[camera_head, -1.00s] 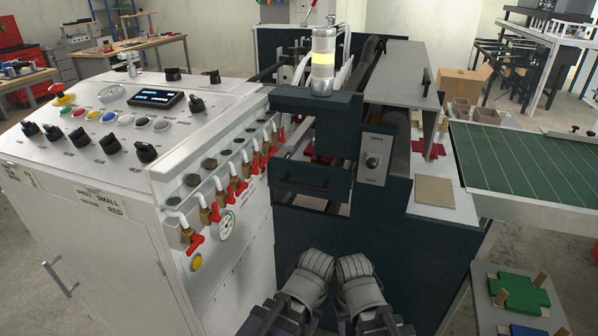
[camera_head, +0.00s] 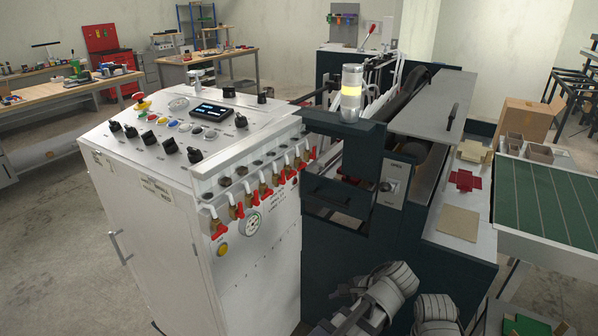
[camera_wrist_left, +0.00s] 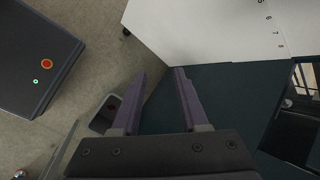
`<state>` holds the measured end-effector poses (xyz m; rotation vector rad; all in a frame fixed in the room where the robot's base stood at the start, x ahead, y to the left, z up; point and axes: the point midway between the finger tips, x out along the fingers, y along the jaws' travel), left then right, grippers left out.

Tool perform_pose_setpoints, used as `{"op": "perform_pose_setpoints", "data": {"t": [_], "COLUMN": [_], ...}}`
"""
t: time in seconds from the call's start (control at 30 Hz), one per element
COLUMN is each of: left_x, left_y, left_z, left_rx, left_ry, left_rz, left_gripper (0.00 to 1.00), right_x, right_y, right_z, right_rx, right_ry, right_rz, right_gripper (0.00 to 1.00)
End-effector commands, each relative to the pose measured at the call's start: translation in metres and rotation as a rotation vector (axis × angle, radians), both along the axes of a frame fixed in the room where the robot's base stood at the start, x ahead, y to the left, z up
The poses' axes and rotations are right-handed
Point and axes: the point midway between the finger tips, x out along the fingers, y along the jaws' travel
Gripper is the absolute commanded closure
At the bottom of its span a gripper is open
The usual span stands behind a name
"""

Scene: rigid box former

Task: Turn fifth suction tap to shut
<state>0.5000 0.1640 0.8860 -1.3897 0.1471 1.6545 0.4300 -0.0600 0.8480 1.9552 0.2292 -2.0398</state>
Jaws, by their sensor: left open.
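A row of several suction taps with red handles and brass bodies runs along the upper side edge of the white cabinet (camera_head: 140,215) in the head view. The fifth from the near end (camera_head: 279,178) sits among the closely spaced ones; its exact handle angle is too small to tell. My left arm shows low in the head view, right of the taps and apart from them. My left gripper (camera_wrist_left: 160,78) is open and empty in the left wrist view, above floor and a dark panel. No tap shows there. My right arm is partly in the head view; its fingers are not visible.
A white panel (camera_wrist_left: 205,25) with printed digits shows in the left wrist view. Floor is open left of the cabinet.

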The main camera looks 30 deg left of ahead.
Motion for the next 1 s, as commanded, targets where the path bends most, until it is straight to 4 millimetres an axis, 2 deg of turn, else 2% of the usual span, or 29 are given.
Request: {"op": "perform_pose_setpoints", "data": {"t": [0.03,0.17,0.27,0.37,0.5,0.6,0.7,0.77,1.0], "left_x": [0.008,0.023,0.037,0.053,0.074,0.083,0.087,0.088,0.088], "left_y": [0.008,0.031,0.051,0.072,0.097,0.107,0.111,0.112,0.116], "left_z": [0.016,0.049,0.083,0.128,0.203,0.242,0.267,0.275,0.279], "left_rx": [0.048,0.187,0.318,0.480,0.728,0.857,0.936,0.961,0.981], "left_ry": [0.016,0.076,0.144,0.247,0.449,0.581,0.673,0.706,0.734], "left_rz": [-0.031,-0.119,-0.192,-0.268,-0.348,-0.371,-0.377,-0.378,-0.379], "left_gripper": [0.56,0.56,0.56,0.56,0.56,0.56,0.56,0.56,0.56], "right_x": [0.000,0.000,0.000,0.000,0.000,0.000,0.000,0.000,0.000], "right_y": [0.000,0.000,0.000,0.000,0.000,0.000,0.000,0.000,0.000], "right_z": [0.010,0.024,0.038,0.056,0.081,0.092,0.097,0.099,0.098], "right_rx": [0.000,0.000,0.000,0.000,0.000,0.000,0.000,0.000,0.000], "right_ry": [0.000,0.000,0.000,0.000,0.000,0.000,0.000,0.000,0.000], "right_rz": [0.000,0.000,0.000,0.000,0.000,0.000,0.000,0.000,0.000], "right_gripper": [0.50,0.50,0.50,0.50,0.50,0.50,0.50,0.50,0.50]}}
